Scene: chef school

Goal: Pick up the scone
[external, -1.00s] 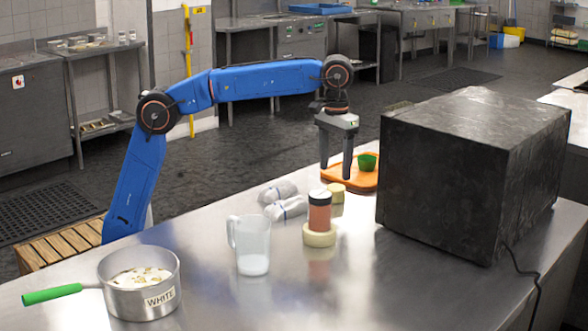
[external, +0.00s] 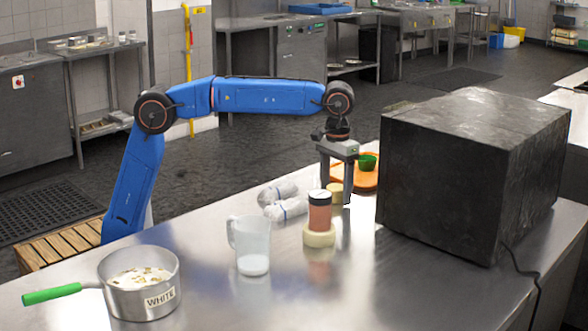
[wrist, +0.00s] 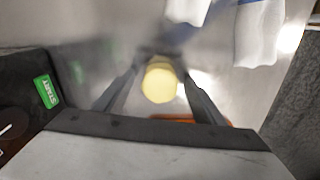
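The scone (external: 335,188) is a small pale yellow round piece on the steel counter, behind the jar. In the wrist view the scone (wrist: 159,84) sits between my two fingers. My gripper (external: 337,195) points down over it, with its fingers apart on either side of the scone. The wrist view shows the open fingers (wrist: 161,78) near its sides. I cannot tell whether either finger touches it. The jar partly hides the scone's lower part in the external view.
A jar with a black lid (external: 320,212) stands on a pale ring just in front. Wrapped white bundles (external: 285,203) lie to the left. A large black box (external: 470,180) stands close on the right.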

